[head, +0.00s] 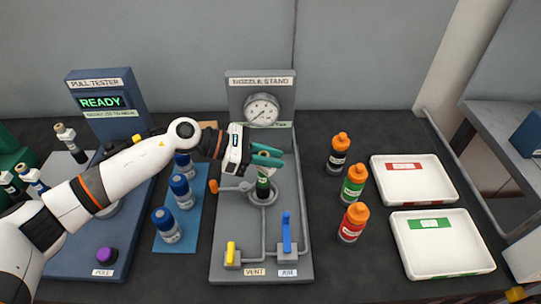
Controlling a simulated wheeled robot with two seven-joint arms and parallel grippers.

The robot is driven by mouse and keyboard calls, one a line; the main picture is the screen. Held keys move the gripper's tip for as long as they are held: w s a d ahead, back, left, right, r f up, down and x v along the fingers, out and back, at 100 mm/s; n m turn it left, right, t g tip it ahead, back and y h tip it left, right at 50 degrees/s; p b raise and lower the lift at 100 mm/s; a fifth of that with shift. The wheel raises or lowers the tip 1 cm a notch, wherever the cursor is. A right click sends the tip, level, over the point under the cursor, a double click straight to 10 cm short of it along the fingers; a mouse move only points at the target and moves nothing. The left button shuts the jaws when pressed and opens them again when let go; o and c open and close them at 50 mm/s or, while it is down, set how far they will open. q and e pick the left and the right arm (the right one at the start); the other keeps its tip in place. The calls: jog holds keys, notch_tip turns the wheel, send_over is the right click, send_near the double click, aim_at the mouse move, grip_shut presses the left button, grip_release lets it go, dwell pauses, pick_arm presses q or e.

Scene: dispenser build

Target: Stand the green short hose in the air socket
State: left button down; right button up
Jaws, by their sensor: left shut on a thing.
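My left gripper (266,156) reaches in from the left over the nozzle stand (228,240). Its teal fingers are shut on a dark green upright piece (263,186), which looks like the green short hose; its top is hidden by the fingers. The piece has a small pale mark and looks about upright. Its lower end is at the round grey socket ring (263,201) in the middle of the stand; I cannot tell if it is seated or just above. The stand's plate has a VENT label with a yellow lever (231,253) and an AIR label with a blue lever (287,233). My right gripper is not in view.
A gauge (262,110) stands behind the socket. An orange-tipped lever (231,186) is at its left. Blue-capped bottles (181,191) stand on a blue mat (190,240). Orange-capped bottles (353,185) and two white trays (443,262) are at right. The pull tester (105,110) reads READY.

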pick_arm(q)
jog(key=shift+f+b, duration=0.3)
jog(key=shift+b, duration=0.05)
jog(key=c, duration=1.5)
grip_release()
jog(key=shift+f, duration=0.1)
jog(key=b+v, duration=0.2)
jog(key=v, duration=0.9)
